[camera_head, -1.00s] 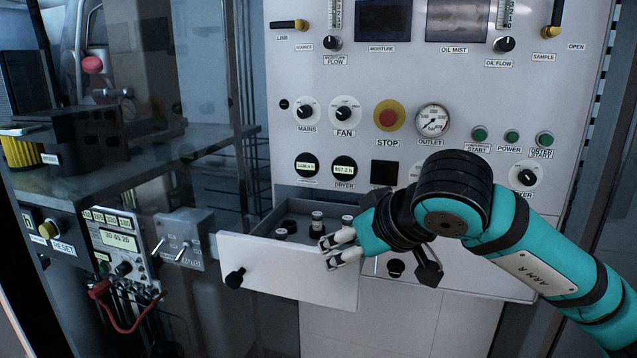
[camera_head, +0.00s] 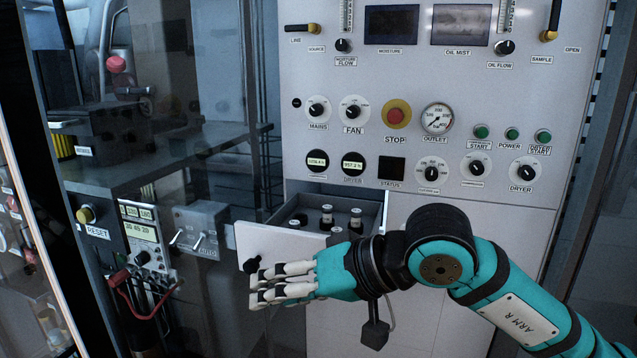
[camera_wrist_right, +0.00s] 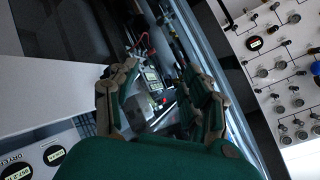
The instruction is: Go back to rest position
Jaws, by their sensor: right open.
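My right gripper (camera_head: 268,286) is open in the head view, just in front of the white front of an open drawer (camera_head: 292,241). It points left, near the drawer's black knob (camera_head: 251,265). Whether it touches the drawer I cannot tell. In the right wrist view the two fingers of the right gripper (camera_wrist_right: 160,95) stand apart with nothing between them. Several small cylinders (camera_head: 327,216) stand upright in the drawer. The teal right arm comes in from the lower right. My left gripper is not in view.
The white control panel (camera_head: 440,80) with knobs and a red stop button (camera_head: 396,114) stands behind the arm. A reset box (camera_head: 97,231) and a meter with a red cable (camera_head: 137,236) are at the left. The floor is dark.

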